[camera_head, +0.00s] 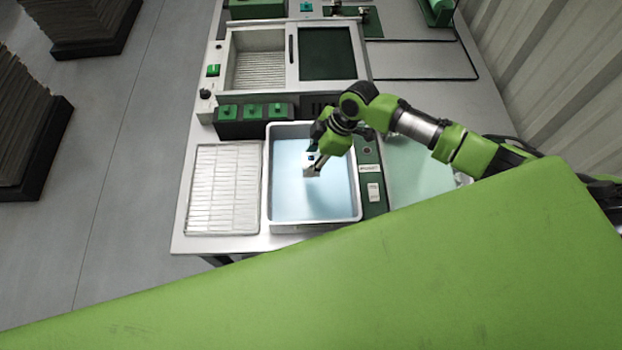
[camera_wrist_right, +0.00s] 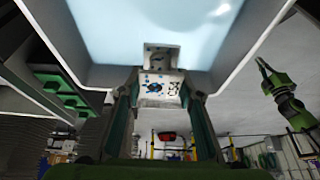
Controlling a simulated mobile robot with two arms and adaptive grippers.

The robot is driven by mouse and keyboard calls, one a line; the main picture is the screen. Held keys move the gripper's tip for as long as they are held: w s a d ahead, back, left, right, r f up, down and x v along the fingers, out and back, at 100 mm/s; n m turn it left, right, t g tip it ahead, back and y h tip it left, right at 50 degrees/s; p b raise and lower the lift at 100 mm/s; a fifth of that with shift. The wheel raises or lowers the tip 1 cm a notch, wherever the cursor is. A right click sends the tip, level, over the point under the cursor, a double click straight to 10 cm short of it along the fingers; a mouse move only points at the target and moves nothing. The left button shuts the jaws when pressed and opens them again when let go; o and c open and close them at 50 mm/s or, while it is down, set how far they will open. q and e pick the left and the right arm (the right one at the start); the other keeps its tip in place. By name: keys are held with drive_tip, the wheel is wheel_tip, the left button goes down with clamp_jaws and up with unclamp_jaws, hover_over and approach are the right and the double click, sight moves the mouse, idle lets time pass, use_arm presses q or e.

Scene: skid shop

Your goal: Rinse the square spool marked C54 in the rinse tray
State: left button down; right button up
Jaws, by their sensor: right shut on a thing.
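The rinse tray (camera_head: 356,200) is a white-rimmed basin of pale blue liquid at the front of the bench. My right gripper (camera_head: 314,160) is over the tray and points down into it. It is shut on a small pale grey square spool (camera_head: 311,172). A green and black arm part (camera_wrist_right: 285,95), probably my left arm, shows in the right wrist view.
A white wire drying rack (camera_head: 222,190) lies just left of the tray. A dark holder with green blocks (camera_head: 254,121) stands behind it. A green panel with switches (camera_head: 373,190) borders the tray's right side. A ribbed basin (camera_head: 258,62) is further back.

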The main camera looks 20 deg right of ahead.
drive_tip(key=shift+r, duration=0.15)
idle(0.3)
wheel_tip(320, 180, up, 4)
drive_tip(key=p, duration=0.4)
idle(0.5)
